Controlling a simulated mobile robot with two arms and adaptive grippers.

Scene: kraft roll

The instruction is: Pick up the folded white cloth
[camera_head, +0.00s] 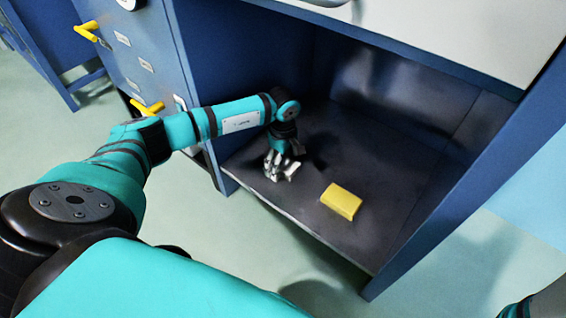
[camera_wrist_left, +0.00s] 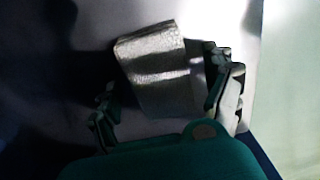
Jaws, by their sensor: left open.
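The folded white cloth (camera_wrist_left: 150,62) shows in the left wrist view as a pale, roughly rectangular piece with bands of shadow across it. It lies on the shelf surface. My left gripper (camera_wrist_left: 162,80) is open, with one finger on each side of the cloth in that view. I cannot tell whether the fingers touch it. In the head view my left gripper (camera_head: 281,168) points down over the left front part of the shelf. There the cloth cannot be told apart from the pale gripper fingers. My right gripper is out of view.
A yellow block (camera_head: 341,201) lies on the dark shelf (camera_head: 375,160) to the right of my left gripper. The blue bench's side panels and the top above bound the shelf. A blue cabinet (camera_head: 140,50) with yellow handles stands at left. The shelf's right part is clear.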

